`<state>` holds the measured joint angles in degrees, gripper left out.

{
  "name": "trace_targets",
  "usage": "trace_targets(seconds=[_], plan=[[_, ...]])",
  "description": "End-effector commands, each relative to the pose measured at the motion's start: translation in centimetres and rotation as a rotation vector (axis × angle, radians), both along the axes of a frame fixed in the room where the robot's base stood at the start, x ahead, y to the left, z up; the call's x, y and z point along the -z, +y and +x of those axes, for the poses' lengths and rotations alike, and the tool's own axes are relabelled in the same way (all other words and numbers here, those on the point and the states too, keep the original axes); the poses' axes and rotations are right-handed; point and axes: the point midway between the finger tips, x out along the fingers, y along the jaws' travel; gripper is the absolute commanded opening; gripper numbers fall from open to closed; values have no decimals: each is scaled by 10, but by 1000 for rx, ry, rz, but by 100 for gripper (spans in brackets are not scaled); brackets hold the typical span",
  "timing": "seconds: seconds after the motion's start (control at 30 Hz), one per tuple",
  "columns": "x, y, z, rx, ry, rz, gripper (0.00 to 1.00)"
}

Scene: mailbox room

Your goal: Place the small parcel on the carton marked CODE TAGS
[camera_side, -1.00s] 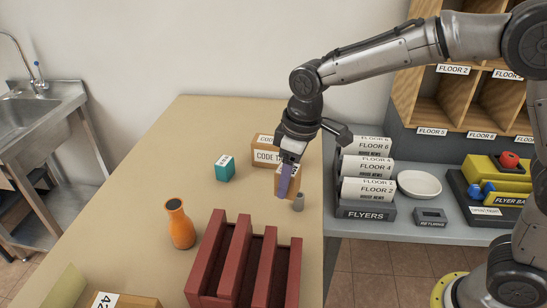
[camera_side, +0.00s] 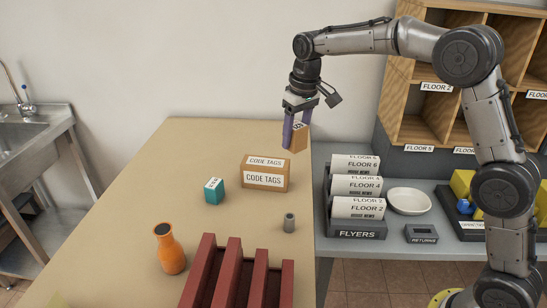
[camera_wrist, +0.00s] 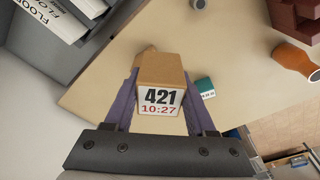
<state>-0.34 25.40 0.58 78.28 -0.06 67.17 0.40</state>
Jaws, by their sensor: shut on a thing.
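The small parcel, a brown box (camera_side: 299,138), is held between the purple fingers of my gripper (camera_side: 294,134) above the table's right side. In the wrist view the parcel (camera_wrist: 160,82) shows a white label reading 421 and 10:27, with my gripper's fingers (camera_wrist: 160,105) on both sides. The carton marked CODE TAGS (camera_side: 264,175) stands on the table, below and to the left of the parcel in the side view. Its top and front both carry labels. The parcel is clear of the carton.
A teal box (camera_side: 214,191), an orange bottle (camera_side: 171,250), a small grey cylinder (camera_side: 289,223) and a dark red slotted rack (camera_side: 233,280) stand on the table (camera_side: 150,190). A flyers rack (camera_side: 356,230) and white bowl (camera_side: 409,201) are on the grey shelf at right.

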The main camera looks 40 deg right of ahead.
Motion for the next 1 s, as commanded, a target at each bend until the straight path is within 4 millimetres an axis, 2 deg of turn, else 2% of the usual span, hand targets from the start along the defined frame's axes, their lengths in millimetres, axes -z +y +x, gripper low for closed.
trace_targets(seconds=[0.13,0.3,0.4,0.7,0.87,1.0], plan=[[15,1,31,-1,0,0,0],[46,1,54,-1,1,0,0],[57,1,64,-1,0,0,0],[74,1,77,-1,-1,0,0],[97,1,76,-1,1,0,0],[101,1,76,-1,-3,0,0]])
